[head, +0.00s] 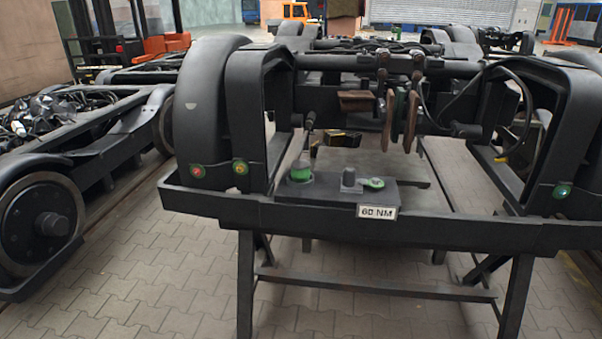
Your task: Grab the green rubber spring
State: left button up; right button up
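A short green cylindrical piece (300,172) with a grey lower part stands on a dark plate (330,197) at the front of the bogie frame. A flat green ring-like piece (374,183) lies to the right on the same plate. A grey stub (349,181) stands between them. I cannot tell for certain which green piece is the rubber spring; the cylinder looks the more like one. Neither of my grippers is in view.
A black bogie frame (470,232) on trestle legs crosses the view, with a "60 NM" label (377,212). Large dark arches rise left and right of the plate. Rusty brake parts (389,120) hang behind it. Another bogie with a wheel (40,222) stands left. Paved floor (150,285) is clear in front.

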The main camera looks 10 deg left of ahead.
aim_at(300, 172)
jog(key=i+j+z, duration=0.1)
jog(key=i+j, duration=0.15)
jog(key=i+j+z, duration=0.1)
jog(key=j, duration=0.35)
jog(key=i+j+z, duration=0.1)
jog(key=i+j, duration=0.4)
jog(key=j, duration=0.3)
jog(key=z, duration=0.05)
